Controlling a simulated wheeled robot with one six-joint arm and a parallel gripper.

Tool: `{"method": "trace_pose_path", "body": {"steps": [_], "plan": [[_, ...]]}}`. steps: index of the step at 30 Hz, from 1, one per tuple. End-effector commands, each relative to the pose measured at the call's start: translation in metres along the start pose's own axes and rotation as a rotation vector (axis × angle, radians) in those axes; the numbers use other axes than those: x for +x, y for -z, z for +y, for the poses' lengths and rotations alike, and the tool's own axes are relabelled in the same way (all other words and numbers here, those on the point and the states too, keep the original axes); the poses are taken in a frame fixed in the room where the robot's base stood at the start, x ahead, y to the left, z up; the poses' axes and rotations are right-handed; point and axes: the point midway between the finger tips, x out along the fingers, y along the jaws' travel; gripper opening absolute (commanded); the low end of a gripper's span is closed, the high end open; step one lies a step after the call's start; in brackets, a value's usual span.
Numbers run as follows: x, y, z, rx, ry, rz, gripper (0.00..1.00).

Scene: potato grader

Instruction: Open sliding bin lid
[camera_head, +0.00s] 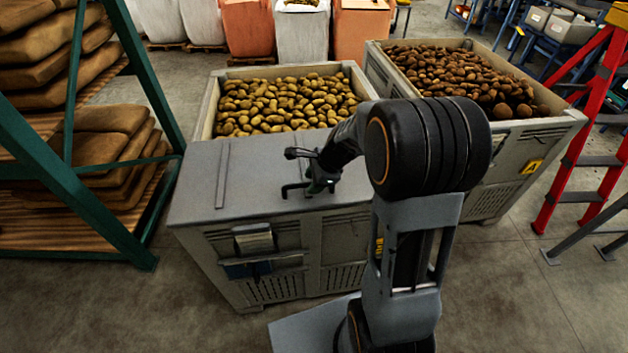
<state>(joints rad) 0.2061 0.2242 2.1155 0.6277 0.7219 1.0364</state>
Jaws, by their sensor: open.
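The sliding lid (260,199) is a flat grey panel over the near part of the left bin (307,253). Potatoes (285,105) show in the uncovered far part. A thin raised strip (222,174) runs front to back near the lid's left end. My gripper (287,171) is open, its two fingers pointing left above the right half of the lid. I see nothing between the fingers. I cannot tell whether they touch the lid. My arm hides the lid's right end.
A second bin (520,150) of darker potatoes (465,75) stands at the right, by a red ladder (585,150). A green rack (62,165) with stacked sacks (112,150) stands close at the left. Large bags (250,28) line the back. Floor is clear at front left.

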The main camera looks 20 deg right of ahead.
Motion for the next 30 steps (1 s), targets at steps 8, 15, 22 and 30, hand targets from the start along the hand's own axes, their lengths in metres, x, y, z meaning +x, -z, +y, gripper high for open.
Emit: {"method": "trace_pose_path", "body": {"steps": [8,15,22,30], "plan": [[0.0000,-0.0001,0.0000,0.000,0.000,0.000,0.36],[-0.0001,-0.0001,0.0000,0.000,0.000,0.000,0.14],[-0.0002,-0.0001,0.0000,0.000,0.000,0.000,0.00],[0.0000,-0.0006,-0.0006,-0.001,-0.001,-0.001,0.00]]}}
